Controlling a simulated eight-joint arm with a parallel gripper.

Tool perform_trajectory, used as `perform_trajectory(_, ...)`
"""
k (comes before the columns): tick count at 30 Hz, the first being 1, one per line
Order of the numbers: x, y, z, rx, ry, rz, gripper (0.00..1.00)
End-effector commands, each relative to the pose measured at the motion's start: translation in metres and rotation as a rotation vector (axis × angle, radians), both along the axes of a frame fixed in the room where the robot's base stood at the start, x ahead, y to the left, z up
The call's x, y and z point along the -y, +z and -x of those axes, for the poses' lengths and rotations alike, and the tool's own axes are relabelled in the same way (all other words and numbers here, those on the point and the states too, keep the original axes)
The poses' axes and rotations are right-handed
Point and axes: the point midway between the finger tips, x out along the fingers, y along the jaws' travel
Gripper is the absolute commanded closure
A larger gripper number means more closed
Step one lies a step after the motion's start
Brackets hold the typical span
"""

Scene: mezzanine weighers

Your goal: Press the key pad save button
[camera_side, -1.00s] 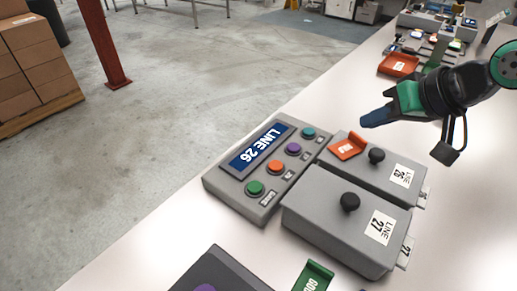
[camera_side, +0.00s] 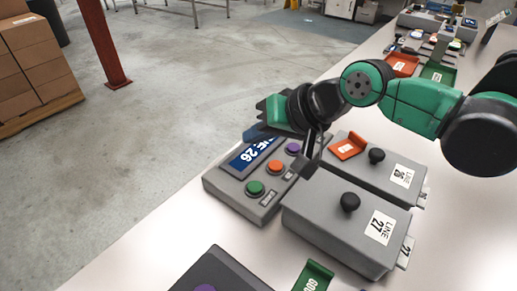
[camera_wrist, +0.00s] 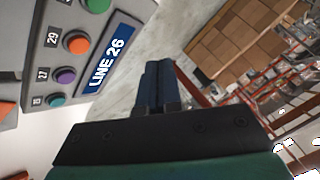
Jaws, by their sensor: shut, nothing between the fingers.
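The grey key pad (camera_side: 222,192) lies on the pale table with a blue LINE 26 plate. In the side view its green button (camera_side: 255,188), orange button (camera_side: 276,167) and purple button (camera_side: 293,149) show; the teal button is hidden behind my arm. In the wrist view all lie at upper left, with the teal button (camera_wrist: 56,100) nearest the bottom. Small tags beside the buttons are partly readable as 29 and 27; I cannot read a save label. My gripper (camera_side: 258,133) is shut and empty, above the pad's far end, partly covering the plate.
Two grey boxes with black knobs, the line 27 box (camera_side: 322,207) and the line 26 box (camera_side: 368,155), stand right of the pad. An orange tray (camera_side: 348,146) lies on the latter. A green tray (camera_side: 315,276) and a dark box (camera_side: 215,274) are in front.

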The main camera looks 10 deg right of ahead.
Motion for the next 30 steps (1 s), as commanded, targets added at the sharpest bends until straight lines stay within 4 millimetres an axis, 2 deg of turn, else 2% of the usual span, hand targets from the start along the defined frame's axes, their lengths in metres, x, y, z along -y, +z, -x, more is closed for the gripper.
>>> perform_trajectory(5, 0.0, -0.015, 0.0, 0.0, -0.001, 0.001, 1.0)
perform_trajectory(18, 0.0, -0.073, -0.001, 0.0, -0.001, 0.001, 1.0)
perform_trajectory(24, 0.0, -0.084, 0.0, 0.0, 0.0, 0.001, 1.0)
perform_trajectory(30, 0.0, -0.086, 0.0, 0.0, 0.0, 0.001, 1.0)
